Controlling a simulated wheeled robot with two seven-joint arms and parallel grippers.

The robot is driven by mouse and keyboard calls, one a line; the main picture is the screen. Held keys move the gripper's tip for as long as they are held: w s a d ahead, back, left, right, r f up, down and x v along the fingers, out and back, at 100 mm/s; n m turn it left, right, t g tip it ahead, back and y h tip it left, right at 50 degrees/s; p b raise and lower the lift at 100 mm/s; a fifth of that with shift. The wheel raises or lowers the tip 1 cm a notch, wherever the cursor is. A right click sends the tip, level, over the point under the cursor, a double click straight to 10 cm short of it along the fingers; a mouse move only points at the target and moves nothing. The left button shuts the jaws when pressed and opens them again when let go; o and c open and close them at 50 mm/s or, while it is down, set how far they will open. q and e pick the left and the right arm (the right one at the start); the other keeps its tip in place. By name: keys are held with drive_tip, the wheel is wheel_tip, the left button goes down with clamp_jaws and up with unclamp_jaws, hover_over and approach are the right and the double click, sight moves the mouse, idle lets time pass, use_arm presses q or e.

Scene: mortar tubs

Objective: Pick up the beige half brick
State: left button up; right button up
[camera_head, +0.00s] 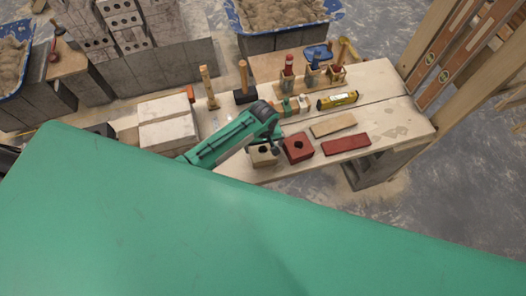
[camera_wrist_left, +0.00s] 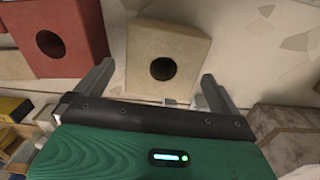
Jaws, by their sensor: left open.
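The beige half brick (camera_head: 263,157), a block with a round dark hole, lies on the bench near its front edge, partly hidden by my left arm. In the left wrist view the beige half brick (camera_wrist_left: 187,46) fills the upper middle. My left gripper (camera_wrist_left: 158,71) is open, with one finger on each side of the brick's near part in the picture. I cannot tell whether the fingers touch it. In the head view the left gripper (camera_head: 273,134) is just above the brick, its fingers mostly hidden. My right gripper is not in view.
A red half brick (camera_head: 298,148) with a hole stands close beside it and also shows in the wrist view (camera_wrist_left: 54,40). A red brick (camera_head: 346,143), a beige brick (camera_head: 333,123) and a yellow tool (camera_head: 338,100) lie right. Pale blocks (camera_head: 167,132) stand left.

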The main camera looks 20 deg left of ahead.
sight(263, 149)
use_arm(q)
drive_tip(key=f, duration=0.3)
drive_tip(key=shift+s+f+p, duration=0.25)
drive_tip(key=shift+p, duration=0.1)
drive_tip(key=shift+f, duration=0.65)
drive_tip(key=c, duration=1.5)
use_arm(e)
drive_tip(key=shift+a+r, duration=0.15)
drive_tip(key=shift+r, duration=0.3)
